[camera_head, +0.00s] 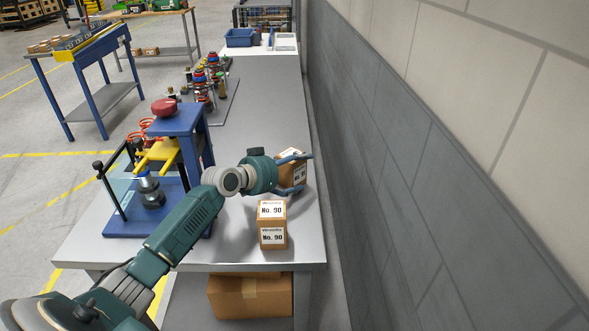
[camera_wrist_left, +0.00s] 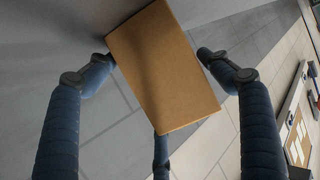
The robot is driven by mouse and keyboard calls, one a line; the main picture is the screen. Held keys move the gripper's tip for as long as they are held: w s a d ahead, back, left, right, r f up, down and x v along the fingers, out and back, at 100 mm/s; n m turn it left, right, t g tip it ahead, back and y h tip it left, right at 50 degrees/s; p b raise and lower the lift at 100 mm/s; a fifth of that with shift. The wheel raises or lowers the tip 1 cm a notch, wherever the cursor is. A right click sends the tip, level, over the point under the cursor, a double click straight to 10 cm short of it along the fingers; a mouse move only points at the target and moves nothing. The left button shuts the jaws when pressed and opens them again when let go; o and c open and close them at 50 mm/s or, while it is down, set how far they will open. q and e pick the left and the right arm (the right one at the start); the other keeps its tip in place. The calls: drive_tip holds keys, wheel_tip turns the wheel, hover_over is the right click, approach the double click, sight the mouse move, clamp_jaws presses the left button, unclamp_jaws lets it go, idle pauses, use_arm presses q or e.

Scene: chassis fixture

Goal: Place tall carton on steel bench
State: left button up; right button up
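The tall carton (camera_head: 291,168), brown with a white label, is over the right part of the steel bench (camera_head: 262,115), near the wall, and looks tilted in the head view. My left gripper (camera_head: 303,172) has its blue fingers closed in on both sides of it. In the left wrist view the carton's plain brown face (camera_wrist_left: 162,70) fills the space between the fingertips (camera_wrist_left: 156,58), with a third finger partly hidden below it. Whether its base touches the bench is hidden. My right gripper is not in view.
A second labelled carton (camera_head: 272,236) stands on the bench front, close to my gripper. A blue press fixture (camera_head: 180,122) stands to the left. Coil parts (camera_head: 206,80) and a blue bin (camera_head: 239,37) are farther back. The wall (camera_head: 400,150) runs along the right edge.

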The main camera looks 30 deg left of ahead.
use_arm(q)
drive_tip(key=shift+r, duration=0.15)
drive_tip(key=shift+s+a, duration=0.1)
drive_tip(key=shift+s, duration=0.2)
drive_tip(key=b+v, duration=0.1)
drive_tip(key=v, duration=0.5)
drive_tip(key=shift+s+a, duration=0.1)
drive_tip(key=shift+s, duration=0.1)
drive_tip(key=shift+s+r, duration=0.2)
drive_tip(key=shift+r, duration=0.05)
